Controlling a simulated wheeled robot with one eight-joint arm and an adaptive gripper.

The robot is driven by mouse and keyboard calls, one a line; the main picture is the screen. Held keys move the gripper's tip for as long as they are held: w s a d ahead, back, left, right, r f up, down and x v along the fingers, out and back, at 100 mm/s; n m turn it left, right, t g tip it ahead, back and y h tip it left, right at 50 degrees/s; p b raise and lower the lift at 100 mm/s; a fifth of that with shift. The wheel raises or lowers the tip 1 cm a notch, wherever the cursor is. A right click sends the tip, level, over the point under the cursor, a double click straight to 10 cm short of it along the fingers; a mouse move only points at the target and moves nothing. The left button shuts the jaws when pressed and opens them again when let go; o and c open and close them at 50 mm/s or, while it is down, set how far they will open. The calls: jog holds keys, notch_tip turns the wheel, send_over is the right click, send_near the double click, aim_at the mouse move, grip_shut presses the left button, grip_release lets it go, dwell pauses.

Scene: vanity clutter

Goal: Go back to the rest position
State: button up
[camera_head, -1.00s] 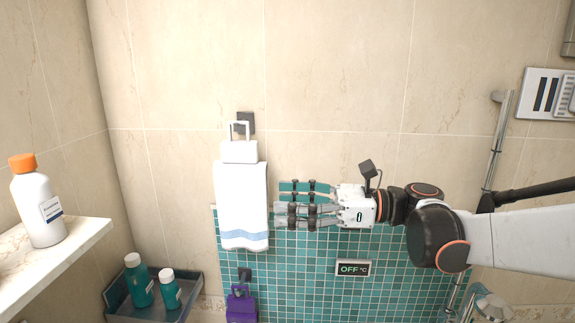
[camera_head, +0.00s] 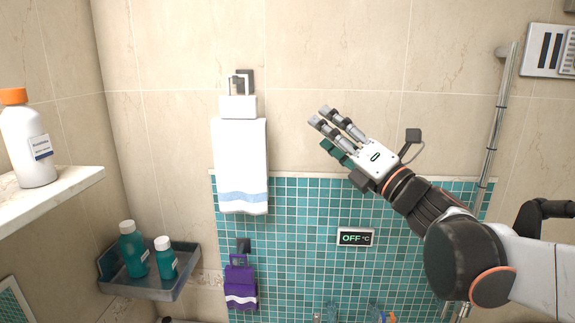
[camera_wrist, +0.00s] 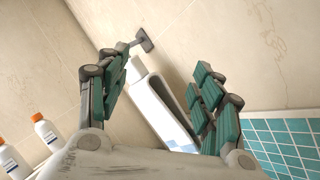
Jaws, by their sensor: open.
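My gripper (camera_head: 330,132) is open and empty in the head view. It is raised in front of the beige wall, to the right of the white towel, with its fingers pointing up and left. In the wrist view my gripper (camera_wrist: 165,95) has its green-padded fingers spread apart. The white towel (camera_head: 240,160) with a blue stripe hangs from a dark wall hook (camera_head: 246,80) by a white holder (camera_head: 238,106). The towel (camera_wrist: 165,105) also shows between the fingers in the wrist view, farther back and apart from them.
A white bottle with orange cap (camera_head: 28,145) stands on the left shelf (camera_head: 60,192). Two teal bottles (camera_head: 134,250) stand in a grey tray (camera_head: 178,293). A purple towel (camera_head: 240,285) hangs below the white one. An OFF display (camera_head: 355,237) and shower rail (camera_head: 492,140) are at right.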

jog(key=s+d+f+m+h+b, duration=0.2)
jog(key=d+f+m+h+b, duration=0.4)
jog(key=f+m, duration=0.5)
jog(key=s+d+f+m+h+b, duration=0.2)
jog(key=d+f+m+h+b, duration=0.2)
jog(key=d+f+m+h, duration=0.55)
jog(key=s+a+f+m+g+b, duration=0.1)
jog(key=s+f+m+g+b, duration=0.2)
jog(key=s+f, duration=0.3)
jog(key=s+a+f+m+g+y+b, duration=0.1)
jog(key=s+f+m+g+b, duration=0.2)
jog(key=f, duration=1.2)
jog(key=s+a+f+m+g+y+b, duration=0.1)
jog(key=s+a+f+m+g+b, duration=0.1)
jog(key=s+f+m+g+b, duration=0.2)
jog(key=s+f+m, duration=0.3)
jog(key=s+f, duration=0.3)
jog(key=shift+f, duration=0.35)
dwell(2.2)
